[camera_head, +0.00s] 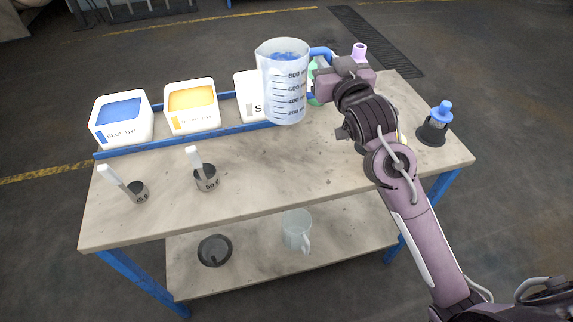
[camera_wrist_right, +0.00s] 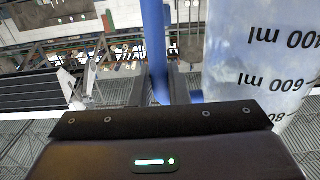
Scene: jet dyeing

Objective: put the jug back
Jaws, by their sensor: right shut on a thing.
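The measuring jug (camera_head: 284,85) is clear with black volume marks and a blue handle, and some blue shows inside near its top. It is upright in the head view, in front of a white tub, and appears held above the table. My right gripper (camera_head: 325,60) is shut on the jug's blue handle. In the right wrist view the blue handle (camera_wrist_right: 157,50) runs between the fingers, and the jug's marked wall (camera_wrist_right: 262,55) fills the right side. My left gripper is not in view.
The table (camera_head: 270,175) holds a blue dye tub (camera_head: 122,122), a yellow dye tub (camera_head: 191,107), two dark cups with white scoops (camera_head: 136,190) (camera_head: 205,178), and a blue-topped dark bottle (camera_head: 434,125). A lower shelf (camera_head: 260,268) holds a clear jug (camera_head: 297,230) and a dark bowl (camera_head: 215,251).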

